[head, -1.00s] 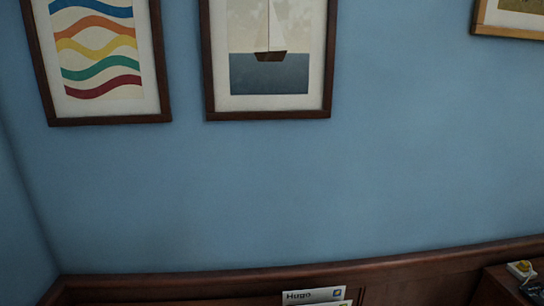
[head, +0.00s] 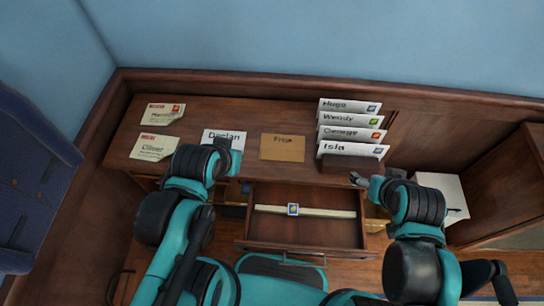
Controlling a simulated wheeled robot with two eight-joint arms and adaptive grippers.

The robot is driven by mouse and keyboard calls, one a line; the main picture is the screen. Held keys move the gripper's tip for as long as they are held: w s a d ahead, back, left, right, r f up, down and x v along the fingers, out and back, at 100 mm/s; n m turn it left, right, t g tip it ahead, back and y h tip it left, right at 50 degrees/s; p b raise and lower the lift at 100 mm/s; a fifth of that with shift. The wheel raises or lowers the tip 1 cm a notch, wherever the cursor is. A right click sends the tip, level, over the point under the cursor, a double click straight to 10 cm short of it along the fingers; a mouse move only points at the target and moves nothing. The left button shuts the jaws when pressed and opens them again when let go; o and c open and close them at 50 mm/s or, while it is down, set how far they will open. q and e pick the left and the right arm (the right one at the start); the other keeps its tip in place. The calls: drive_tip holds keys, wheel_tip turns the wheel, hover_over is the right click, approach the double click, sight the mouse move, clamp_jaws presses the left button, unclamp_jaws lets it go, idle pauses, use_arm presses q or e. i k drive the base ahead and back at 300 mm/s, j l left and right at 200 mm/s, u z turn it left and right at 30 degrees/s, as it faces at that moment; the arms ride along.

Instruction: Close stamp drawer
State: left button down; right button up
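The stamp drawer (head: 330,197) is a wooden drawer pulled open below the middle of the desk. A pale strip (head: 328,212) with a small blue-and-yellow stamp (head: 293,209) lies across it. My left gripper (head: 228,145) is over the desk top by the Declan envelope, to the left of the drawer. My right gripper (head: 357,180) is by the right back corner of the drawer, below the letter rack. Both fingertips are too small and dark to tell open from shut.
Envelopes marked Declan (head: 224,136), Freja (head: 283,147) and Oliver (head: 153,148) lie on the desk (head: 240,108). A rack (head: 345,164) holds several upright letters. White paper (head: 446,190) lies at right. A blue chair or sofa (head: 35,180) stands at far left.

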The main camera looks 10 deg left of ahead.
sight(329, 223)
drive_tip(key=k+z, duration=0.15)
drive_tip(key=k, duration=0.15)
drive_tip(key=k+l+z, duration=0.1)
drive_tip(key=k+j+z, duration=0.2)
drive_tip(key=k, duration=0.3)
drive_tip(key=j, duration=0.1)
